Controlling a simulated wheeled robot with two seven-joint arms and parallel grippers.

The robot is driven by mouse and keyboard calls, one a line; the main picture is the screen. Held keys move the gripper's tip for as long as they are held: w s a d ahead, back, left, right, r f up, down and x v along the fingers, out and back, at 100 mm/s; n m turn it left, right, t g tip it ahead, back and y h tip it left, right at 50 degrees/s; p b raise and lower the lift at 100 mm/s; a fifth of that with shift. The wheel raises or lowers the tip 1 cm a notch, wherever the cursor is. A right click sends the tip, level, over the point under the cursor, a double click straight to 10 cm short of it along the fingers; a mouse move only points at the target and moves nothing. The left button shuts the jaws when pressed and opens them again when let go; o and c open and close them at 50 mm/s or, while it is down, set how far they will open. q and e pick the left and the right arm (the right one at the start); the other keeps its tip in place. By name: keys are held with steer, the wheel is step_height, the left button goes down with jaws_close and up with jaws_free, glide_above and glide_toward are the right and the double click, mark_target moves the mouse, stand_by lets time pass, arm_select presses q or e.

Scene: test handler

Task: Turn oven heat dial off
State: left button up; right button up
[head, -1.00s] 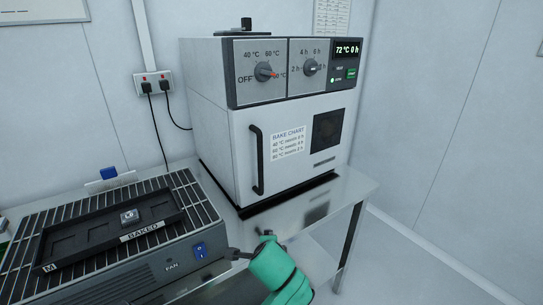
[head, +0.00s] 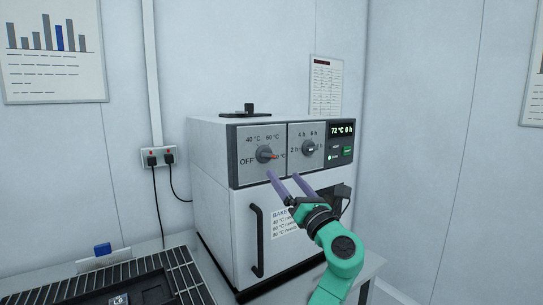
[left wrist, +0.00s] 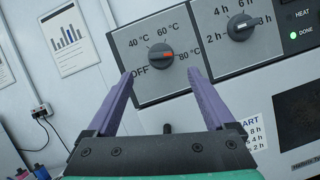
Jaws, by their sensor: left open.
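The oven (head: 217,212) stands on a metal table against the wall. Its heat dial (head: 266,154), a dark round knob, sits on the left control panel. The dial also shows in the left wrist view (left wrist: 160,57), beyond and between my fingers. My left gripper (head: 282,174) is open and empty, its purple fingers pointing at the panel from below the dial. It appears in the left wrist view (left wrist: 160,74); contact with the dial is not visible. My right gripper is not in view.
A timer dial (head: 309,148) is right of the heat dial, with a display (head: 342,132) reading 72 °C 0 h. The oven door handle (head: 257,240) projects below. A slatted rack (head: 188,275) is at lower left. Two plugs with cables are in the wall socket.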

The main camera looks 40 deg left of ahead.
mark_target(269, 157)
arm_select(q)
steer(key=p+x, duration=0.2)
steer(key=x, duration=0.6)
steer(key=shift+a+r, duration=0.1)
steer(key=shift+r, duration=0.05)
steer(key=shift+w+a, duration=0.2)
steer(key=shift+a, duration=0.2)
steer(key=c, duration=1.4)
